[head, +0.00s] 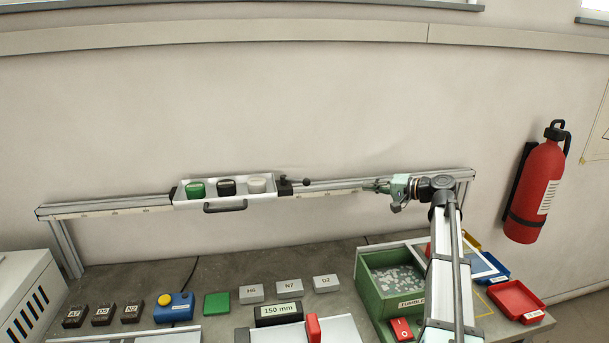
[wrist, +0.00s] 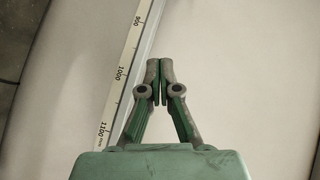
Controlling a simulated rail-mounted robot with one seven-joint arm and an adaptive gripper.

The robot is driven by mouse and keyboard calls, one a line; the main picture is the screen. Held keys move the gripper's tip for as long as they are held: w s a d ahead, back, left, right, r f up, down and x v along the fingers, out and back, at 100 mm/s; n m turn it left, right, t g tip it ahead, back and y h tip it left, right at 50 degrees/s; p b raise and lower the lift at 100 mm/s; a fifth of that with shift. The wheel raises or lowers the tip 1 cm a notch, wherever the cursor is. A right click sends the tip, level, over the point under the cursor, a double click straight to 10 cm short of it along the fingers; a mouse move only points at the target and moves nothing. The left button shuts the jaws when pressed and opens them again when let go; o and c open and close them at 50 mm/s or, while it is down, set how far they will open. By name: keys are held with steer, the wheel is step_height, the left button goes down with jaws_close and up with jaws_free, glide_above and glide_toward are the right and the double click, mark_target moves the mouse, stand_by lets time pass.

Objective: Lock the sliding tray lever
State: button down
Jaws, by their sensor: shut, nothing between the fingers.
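The sliding tray (head: 223,201) is a white tray on the long rail, left of the middle in the head view. It holds a green, a black and a white round-topped piece and has a dark handle in front. The lever (head: 305,182) is a small dark arm with a knob, on the black clamp block (head: 284,188) at the tray's right side. My gripper (head: 380,188) is by the rail, right of the lever and apart from it. In the wrist view my gripper (wrist: 160,62) is shut and empty, beside the rail scale. The tray and lever are not in the wrist view.
The rail (head: 330,185) runs along the wall with a scale reading around 900 to 1100 in the wrist view (wrist: 124,75). The rail between gripper and lever is clear.

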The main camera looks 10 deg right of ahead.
steer(key=a+r+n+g+y, duration=0.2)
steer(key=a+r+y, duration=0.1)
steer(key=a+r, duration=0.2)
steer(key=a, duration=0.2)
steer(key=shift+s+a+y, duration=0.3)
steer(key=shift+a+y, duration=0.05)
steer(key=shift+y, duration=0.05)
steer(key=shift+a, duration=0.1)
steer(key=w+a+f+p, duration=0.1)
steer(key=w+a+p, duration=0.1)
steer(key=a+p, duration=0.4)
steer(key=shift+a, duration=2.6)
steer(key=shift+s+d+f, duration=0.1)
steer(key=shift+s+f, duration=0.05)
